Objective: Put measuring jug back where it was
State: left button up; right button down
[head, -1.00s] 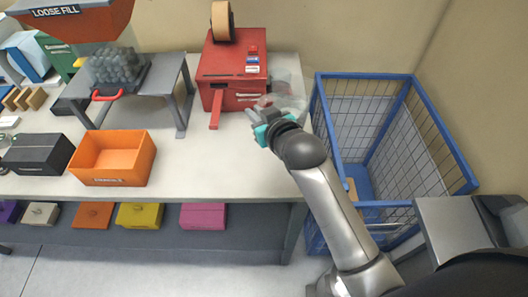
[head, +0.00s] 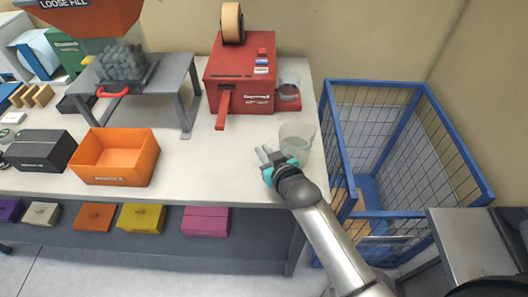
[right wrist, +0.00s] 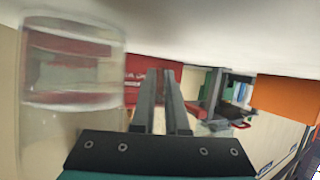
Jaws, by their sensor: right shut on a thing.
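The measuring jug (head: 297,138) is a clear, see-through vessel at the right end of the bench, in front of the red machine. It looks upright; I cannot tell whether its base touches the bench. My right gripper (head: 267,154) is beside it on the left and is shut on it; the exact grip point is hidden. In the right wrist view the jug (right wrist: 70,85) fills the left side, next to the two nearly closed fingers (right wrist: 163,95). My left gripper is not in view.
A red tape machine (head: 240,80) stands behind, with a clear container (head: 289,75) over a red base at its right side. An orange bin (head: 115,157) and a black box (head: 40,150) are to the left. A blue wire cage (head: 340,150) stands right of the bench.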

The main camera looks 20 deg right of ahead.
aim_at(290, 150)
jog(key=c, duration=0.9)
grip_release()
jog(key=shift+f, duration=0.1)
jog(key=p+v, duration=0.2)
jog(key=v, duration=1)
